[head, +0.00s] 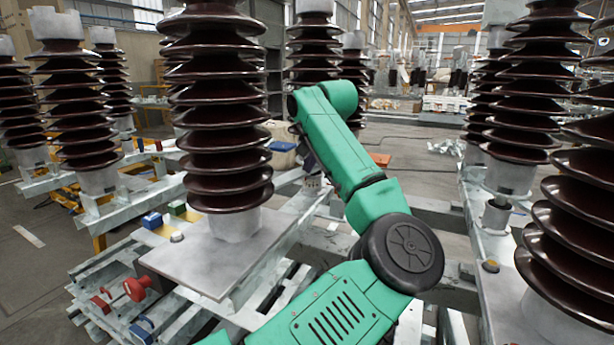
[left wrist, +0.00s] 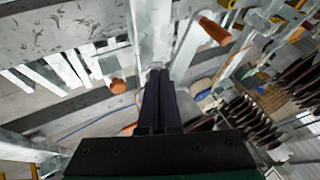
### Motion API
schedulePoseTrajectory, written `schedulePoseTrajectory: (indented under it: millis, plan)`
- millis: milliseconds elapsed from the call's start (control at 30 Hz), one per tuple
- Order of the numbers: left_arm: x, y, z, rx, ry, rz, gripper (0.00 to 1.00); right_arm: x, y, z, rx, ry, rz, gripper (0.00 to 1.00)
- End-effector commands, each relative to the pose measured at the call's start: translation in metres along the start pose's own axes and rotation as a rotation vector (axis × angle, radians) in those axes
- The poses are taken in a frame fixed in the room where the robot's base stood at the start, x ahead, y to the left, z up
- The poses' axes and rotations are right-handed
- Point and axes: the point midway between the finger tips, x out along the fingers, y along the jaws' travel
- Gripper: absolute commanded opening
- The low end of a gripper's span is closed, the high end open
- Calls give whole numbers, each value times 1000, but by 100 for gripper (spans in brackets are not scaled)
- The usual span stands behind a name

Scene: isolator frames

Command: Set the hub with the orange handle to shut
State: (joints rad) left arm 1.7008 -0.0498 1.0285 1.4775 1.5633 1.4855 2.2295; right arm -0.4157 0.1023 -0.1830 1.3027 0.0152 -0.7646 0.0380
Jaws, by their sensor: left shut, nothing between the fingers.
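An orange handle-like piece (left wrist: 215,30) shows at the top of the left wrist view, beside pale metal bars. A second, smaller orange piece (left wrist: 118,86) lies left of my fingers there. I cannot tell which belongs to the hub, or how the hub is set. An orange patch (head: 380,159) shows right of my arm in the head view. My left gripper (left wrist: 158,98) is shut and empty, its dark fingers pointing towards a pale metal bar; contact cannot be told. In the head view the gripper (head: 309,163) is small and partly hidden behind my green arm. My right gripper is not in view.
Tall brown ribbed insulators (head: 222,110) stand on steel frames on both sides of my arm. Red handles (head: 135,288), a blue block (head: 152,220) and a green block (head: 177,208) are at the left. Open floor (head: 425,165) shows beyond the frames.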

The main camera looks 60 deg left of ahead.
Motion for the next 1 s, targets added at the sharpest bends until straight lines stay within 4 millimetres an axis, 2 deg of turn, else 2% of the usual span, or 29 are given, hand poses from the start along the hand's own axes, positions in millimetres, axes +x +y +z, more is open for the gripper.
schedulePoseTrajectory:
  millis: [67, 167, 267, 333, 400, 500, 600, 667, 767, 1000]
  plan:
    - [-5, 0, 1, 14, -4, -9, 0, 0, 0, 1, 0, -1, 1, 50]
    - [4, 3, 11, 166, -57, -102, 0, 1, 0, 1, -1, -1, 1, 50]
    - [21, 10, 29, 535, -197, -300, 0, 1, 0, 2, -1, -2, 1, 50]
    - [28, 20, 42, 870, -347, -452, 0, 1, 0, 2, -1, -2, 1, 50]
    - [32, 35, 54, 1199, -519, -578, 0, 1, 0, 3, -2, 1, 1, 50]
    - [34, 60, 68, 1579, -750, -696, 0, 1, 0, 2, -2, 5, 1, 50]
    - [34, 79, 77, 1796, -904, -752, 0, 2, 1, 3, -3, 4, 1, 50]
    - [35, 83, 79, 1854, -946, -763, 0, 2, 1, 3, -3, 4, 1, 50]
    - [38, 78, 79, 1870, -963, -764, 0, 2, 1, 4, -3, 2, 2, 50]
    - [60, 39, 73, 1865, -961, -761, 0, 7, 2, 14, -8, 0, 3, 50]
